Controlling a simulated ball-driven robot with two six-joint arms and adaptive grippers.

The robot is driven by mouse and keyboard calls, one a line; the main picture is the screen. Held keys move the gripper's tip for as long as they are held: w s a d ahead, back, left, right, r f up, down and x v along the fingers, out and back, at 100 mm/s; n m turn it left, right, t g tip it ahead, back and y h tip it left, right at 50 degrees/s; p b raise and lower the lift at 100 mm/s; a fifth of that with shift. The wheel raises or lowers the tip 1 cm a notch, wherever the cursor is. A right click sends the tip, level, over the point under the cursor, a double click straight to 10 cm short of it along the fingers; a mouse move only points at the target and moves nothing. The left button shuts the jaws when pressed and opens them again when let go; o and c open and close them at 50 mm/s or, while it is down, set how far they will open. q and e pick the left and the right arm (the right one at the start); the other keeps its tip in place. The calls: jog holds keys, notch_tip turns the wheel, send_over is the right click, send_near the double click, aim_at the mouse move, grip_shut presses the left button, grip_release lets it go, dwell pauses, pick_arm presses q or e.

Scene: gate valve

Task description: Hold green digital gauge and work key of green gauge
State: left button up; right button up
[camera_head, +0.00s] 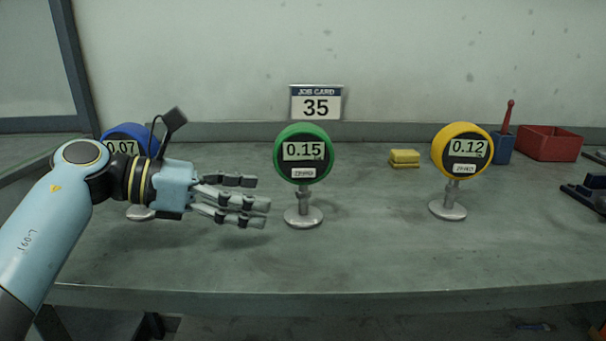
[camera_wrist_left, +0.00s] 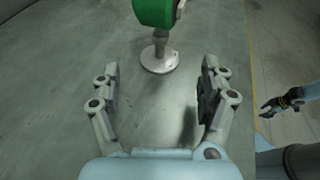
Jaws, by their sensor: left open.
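The green digital gauge (camera_head: 304,153) stands upright on a round metal foot in the middle of the table and reads 0.15. A small light key (camera_head: 303,173) sits on its face below the display. My left gripper (camera_head: 256,202) is open and empty, to the left of the gauge and apart from it, its fingers pointing right towards the stem. In the left wrist view the green gauge (camera_wrist_left: 157,12) is ahead, with its foot beyond the open fingertips (camera_wrist_left: 158,82); its top is cut off. In that view a dark gripper, seemingly my right one (camera_wrist_left: 283,102), is off the table's edge at the right.
A blue gauge (camera_head: 123,137) reading 0.07 stands partly hidden behind my left arm. A yellow gauge (camera_head: 461,150) reading 0.12 stands right. A job card (camera_head: 316,103) shows 35. Yellow blocks (camera_head: 404,157), a blue holder (camera_head: 502,148) and a red bin (camera_head: 550,143) are behind. The table front is clear.

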aim_at(297, 202)
pick_arm(q)
jog(key=b+x, duration=0.2)
jog(key=x, duration=0.6)
pick_arm(e)
notch_tip(297, 202, down, 2)
jog(key=shift+f, duration=0.25)
pick_arm(q)
jog(key=c, duration=1.2)
jog(key=shift+o, duration=0.2)
pick_arm(e)
grip_shut()
pick_arm(q)
jog(key=shift+a+f, duration=0.1)
